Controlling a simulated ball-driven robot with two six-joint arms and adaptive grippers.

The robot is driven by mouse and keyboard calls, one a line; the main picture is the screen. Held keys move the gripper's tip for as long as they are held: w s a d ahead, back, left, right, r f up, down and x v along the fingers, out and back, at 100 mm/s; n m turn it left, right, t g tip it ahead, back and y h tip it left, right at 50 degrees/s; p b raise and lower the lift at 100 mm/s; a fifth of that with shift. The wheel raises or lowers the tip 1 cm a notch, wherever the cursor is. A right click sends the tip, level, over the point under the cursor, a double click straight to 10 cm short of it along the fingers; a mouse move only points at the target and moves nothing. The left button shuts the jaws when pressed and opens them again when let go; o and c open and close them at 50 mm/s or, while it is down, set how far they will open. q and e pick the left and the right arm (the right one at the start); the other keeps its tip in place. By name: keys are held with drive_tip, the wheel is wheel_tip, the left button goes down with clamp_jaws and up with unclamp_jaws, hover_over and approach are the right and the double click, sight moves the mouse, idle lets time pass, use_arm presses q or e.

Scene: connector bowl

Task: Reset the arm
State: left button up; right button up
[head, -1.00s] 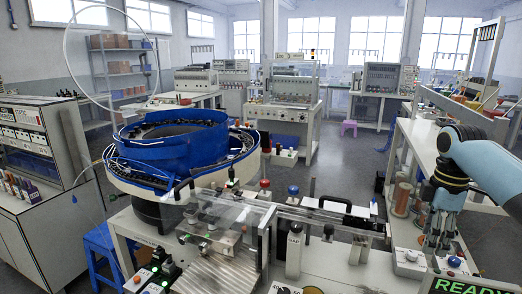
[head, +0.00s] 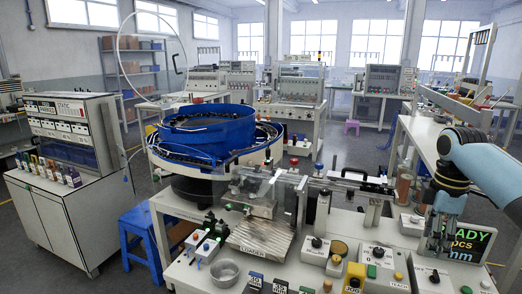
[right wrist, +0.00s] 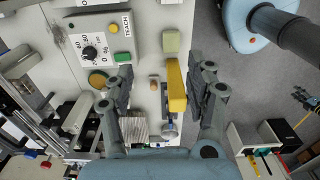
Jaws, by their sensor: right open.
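My right gripper (head: 438,243) points down over the right end of the front workbench, in front of the lit "READY" display (head: 470,242). In the right wrist view its two fingers (right wrist: 163,82) are spread apart. A yellow block (right wrist: 176,88) shows in the gap between them, with clear space on both sides, and I see no grip on it. How far it lies below the fingertips I cannot tell. My right arm comes in from the right edge of the head view. My left gripper is not in view.
The blue bowl feeder (head: 207,140) stands at the bench's back left. Control boxes with knobs (head: 372,262), a yellow button box (head: 354,279) and a small metal bowl (head: 224,271) sit along the bench front. A blue stool (head: 143,240) stands left of the bench.

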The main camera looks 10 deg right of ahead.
drive_tip(key=s+a+f+m+g+b, duration=0.1)
drive_tip(key=s+a+f+b, duration=0.35)
drive_tip(key=s+f, duration=1)
drive_tip(key=s+a+f+m+g+b, duration=0.15)
drive_tip(key=s+f+b, duration=0.7)
drive_tip(key=f, duration=1.15)
drive_tip(key=s+a+f+m+g+b, duration=0.1)
drive_tip(key=s+a+f+g+b, duration=0.2)
drive_tip(key=s+f, duration=1.2)
drive_tip(key=s+a+f+m+t+b, duration=0.2)
drive_tip(key=s+f+m+b, duration=0.1)
drive_tip(key=s+f, duration=0.4)
drive_tip(key=s+a+f+m+t+b, duration=0.2)
drive_tip(key=s+f+b, duration=0.2)
drive_tip(key=s+f, duration=0.4)
drive_tip(key=w+m+t, duration=0.1)
drive_tip(key=w, duration=0.1)
drive_tip(key=w+m+t+p, duration=0.1)
drive_tip(key=w+m, duration=0.1)
drive_tip(key=shift+w+d+r+m+t+h, duration=0.1)
drive_tip(key=shift+w+r+m+t+h, duration=0.05)
drive_tip(key=shift+w+m+t+h, duration=0.2)
